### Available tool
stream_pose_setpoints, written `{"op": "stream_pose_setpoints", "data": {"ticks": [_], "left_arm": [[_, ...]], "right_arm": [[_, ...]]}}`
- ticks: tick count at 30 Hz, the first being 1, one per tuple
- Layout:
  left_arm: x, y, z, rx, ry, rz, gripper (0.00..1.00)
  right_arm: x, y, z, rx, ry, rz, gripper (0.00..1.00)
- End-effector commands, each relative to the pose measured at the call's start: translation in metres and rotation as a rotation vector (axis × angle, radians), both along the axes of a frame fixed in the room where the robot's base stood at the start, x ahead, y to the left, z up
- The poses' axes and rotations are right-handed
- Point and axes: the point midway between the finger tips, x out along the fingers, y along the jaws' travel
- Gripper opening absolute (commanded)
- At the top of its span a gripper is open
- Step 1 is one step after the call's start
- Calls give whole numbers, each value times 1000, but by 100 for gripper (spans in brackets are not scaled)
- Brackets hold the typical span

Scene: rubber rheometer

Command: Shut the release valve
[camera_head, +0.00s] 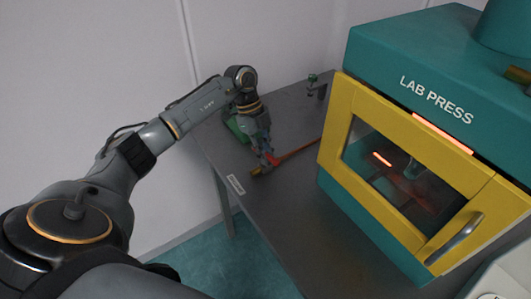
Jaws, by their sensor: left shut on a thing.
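My left gripper (266,156) reaches down over the grey table, left of the lab press. It is shut on a small red part at its fingertips, which looks like the release valve; the fingers hide most of it. A green body (236,128) sits just behind and left of the gripper, partly covered by my arm. An orange-red rod (296,152) with a yellow end runs from beside the fingertips toward the press. I cannot tell whether the gripper touches the rod, or how far the valve is turned. My right gripper is not in view.
The teal and yellow lab press (406,60) stands on the right, its windowed door closed. A small fitting with a green knob (312,78) stands at the table's back. The grey table (270,215) is clear in front. A white wall is behind my arm.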

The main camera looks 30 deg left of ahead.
Motion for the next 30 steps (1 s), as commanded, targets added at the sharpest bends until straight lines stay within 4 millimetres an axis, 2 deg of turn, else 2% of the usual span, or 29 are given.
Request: {"op": "stream_pose_setpoints", "data": {"ticks": [9, 19, 20, 23, 30], "left_arm": [[1, 0, 0, 2, 0, -209, 0], [0, 0, 0, 0, 0, -240, 0], [0, 0, 0, 0, 0, -239, 13], [0, 0, 0, 0, 0, -239, 33], [0, 0, 0, 0, 0, -238, 34]], "right_arm": [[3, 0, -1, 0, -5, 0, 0], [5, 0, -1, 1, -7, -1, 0], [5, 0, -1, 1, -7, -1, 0], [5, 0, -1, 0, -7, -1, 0], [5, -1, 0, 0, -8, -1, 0]]}}
